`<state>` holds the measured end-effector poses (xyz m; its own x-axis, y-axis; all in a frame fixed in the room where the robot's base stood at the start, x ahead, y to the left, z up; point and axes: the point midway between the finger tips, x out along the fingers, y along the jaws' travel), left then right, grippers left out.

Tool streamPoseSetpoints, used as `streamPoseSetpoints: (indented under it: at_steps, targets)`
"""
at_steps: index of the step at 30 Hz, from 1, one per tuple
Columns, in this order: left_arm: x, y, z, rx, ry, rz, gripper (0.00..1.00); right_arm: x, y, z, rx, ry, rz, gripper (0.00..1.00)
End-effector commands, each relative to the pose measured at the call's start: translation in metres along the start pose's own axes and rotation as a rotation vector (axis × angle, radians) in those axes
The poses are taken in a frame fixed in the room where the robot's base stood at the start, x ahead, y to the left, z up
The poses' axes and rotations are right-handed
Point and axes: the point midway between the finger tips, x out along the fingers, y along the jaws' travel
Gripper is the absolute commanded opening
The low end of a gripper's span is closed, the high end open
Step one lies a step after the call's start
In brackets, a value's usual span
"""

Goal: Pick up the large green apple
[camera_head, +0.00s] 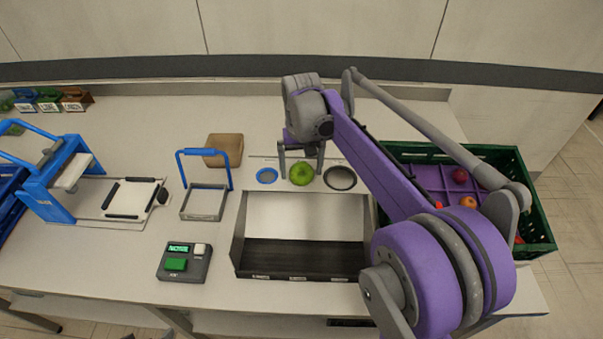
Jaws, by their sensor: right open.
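The green apple (302,174) stands on the table behind the grey tray, between a blue ring and a dark ring. My right gripper (301,168) is above it, pointing down, with its fingers apart on the left and right sides of the apple. The fingers look open, and I cannot tell whether they touch the apple. My left gripper is not in view.
A blue ring (267,176) and a dark ring (341,178) flank the apple. A grey tray (300,258) lies in front. A green crate (530,215) with fruit stands at right. A blue-handled frame (204,203) and a button box (184,263) stand at left.

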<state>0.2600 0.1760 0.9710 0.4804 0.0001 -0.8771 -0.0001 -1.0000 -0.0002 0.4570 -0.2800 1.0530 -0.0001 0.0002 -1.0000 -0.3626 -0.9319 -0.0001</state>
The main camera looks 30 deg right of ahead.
Motion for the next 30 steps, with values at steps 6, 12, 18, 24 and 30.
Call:
streamPoseSetpoints:
  at_steps: [6,12,18,24,30]
  targets:
    - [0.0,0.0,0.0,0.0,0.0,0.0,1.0,0.0,0.0,0.0,0.0,0.0,0.0,0.86]
    - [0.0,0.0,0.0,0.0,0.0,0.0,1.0,-0.001,0.0,0.0,0.0,0.0,0.0,0.5]
    - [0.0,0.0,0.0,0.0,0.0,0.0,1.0,-0.001,0.0,0.0,0.0,0.0,0.0,0.14]
    - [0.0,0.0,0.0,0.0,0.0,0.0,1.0,-0.002,0.0,0.0,0.0,0.0,0.0,0.08]
    - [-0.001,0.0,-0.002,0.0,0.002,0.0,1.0,-0.026,0.0,0.0,0.0,0.0,0.0,0.08]
